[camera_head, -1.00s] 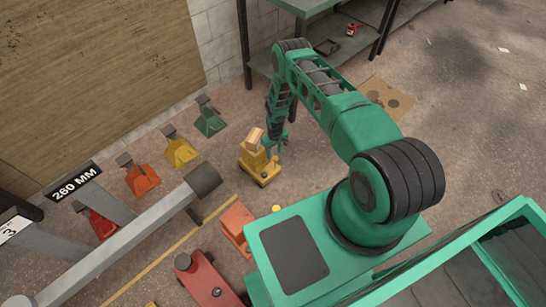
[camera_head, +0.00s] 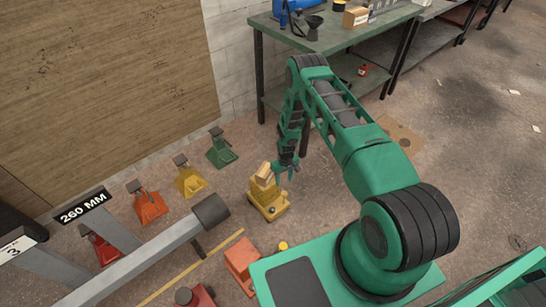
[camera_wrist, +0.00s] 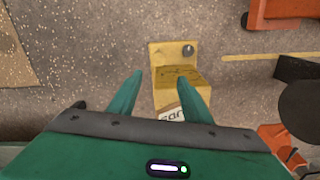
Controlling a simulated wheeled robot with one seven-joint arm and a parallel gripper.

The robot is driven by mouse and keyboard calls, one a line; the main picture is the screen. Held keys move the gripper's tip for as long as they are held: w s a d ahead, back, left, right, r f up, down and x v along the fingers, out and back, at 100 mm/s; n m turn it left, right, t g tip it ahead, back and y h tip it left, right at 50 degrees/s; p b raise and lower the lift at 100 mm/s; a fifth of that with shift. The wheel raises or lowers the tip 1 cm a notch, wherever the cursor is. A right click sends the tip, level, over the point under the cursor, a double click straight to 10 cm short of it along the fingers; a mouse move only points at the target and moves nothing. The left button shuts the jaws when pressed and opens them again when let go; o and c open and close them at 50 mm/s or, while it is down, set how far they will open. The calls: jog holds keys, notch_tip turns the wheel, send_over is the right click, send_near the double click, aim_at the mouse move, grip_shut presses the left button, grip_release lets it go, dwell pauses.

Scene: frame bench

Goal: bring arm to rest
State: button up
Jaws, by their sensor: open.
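Nothing shows held between the fingers. Whether a fingertip touches the block I cannot tell.
Green (camera_head: 221,150), yellow (camera_head: 190,178) and orange (camera_head: 148,204) stands line the wall side. A grey frame beam (camera_head: 150,257) reaches in from the left. A green workbench (camera_head: 350,32) stands behind. Open floor (camera_head: 490,150) lies at right.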

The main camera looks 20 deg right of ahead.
jog(key=w+d+r, duration=0.1)
jog(key=d+r, duration=0.1)
jog(key=r, duration=0.4)
jog(key=w+d+r, duration=0.2)
jog(key=r, duration=0.5)
jog(key=s+d+r+m+h, duration=0.15)
jog(key=s+d+r, duration=0.25)
jog(key=r, duration=1.1)
jog(key=s+d+r+m, duration=0.2)
jog(key=s+d+r, duration=0.1)
jog(key=r, duration=1.3)
jog(key=s+d+r, duration=0.1)
jog(key=s+r, duration=0.8)
jog(key=r, duration=0.1)
jog(key=s+a+r+m, duration=0.1)
jog(key=s+r, duration=0.2)
jog(key=s, duration=0.6)
jog(key=s+a+r+m+y, duration=0.1)
jog(key=s+r, duration=0.3)
jog(key=s, duration=0.5)
jog(key=s+a+r+m, duration=0.2)
jog(key=s+r, duration=0.2)
jog(key=s, duration=0.5)
jog(key=shift+a+y, duration=0.3)
jog(key=shift+y, duration=0.05)
jog(key=shift+s, duration=0.1)
